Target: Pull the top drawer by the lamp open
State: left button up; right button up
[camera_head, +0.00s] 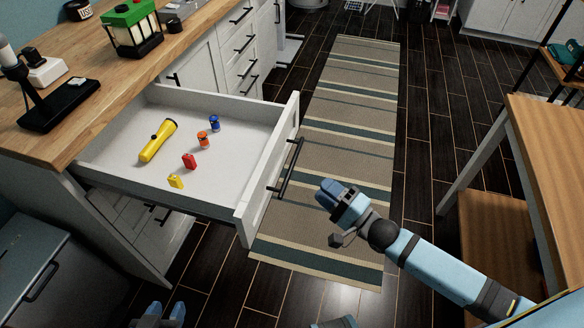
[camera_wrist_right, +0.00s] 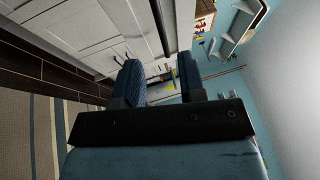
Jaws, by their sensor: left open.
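The top drawer (camera_head: 262,180) of the white cabinet stands pulled far out. Its black bar handle (camera_head: 288,170) is on the front panel. Inside lie a yellow flashlight (camera_head: 158,141) and several small red, orange, blue and yellow items. My left gripper (camera_head: 165,311) is open and empty at the bottom edge.
The wooden counter (camera_head: 60,133) holds a black stand and other small things. A striped rug (camera_head: 350,110) lies on the dark floor beside the drawer. A wooden table (camera_head: 550,140) with a bench (camera_head: 495,235) stands at the right.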

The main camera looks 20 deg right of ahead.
aim_at(291, 165)
jog(key=b+x, duration=0.1)
jog(key=x, duration=1)
grip_shut()
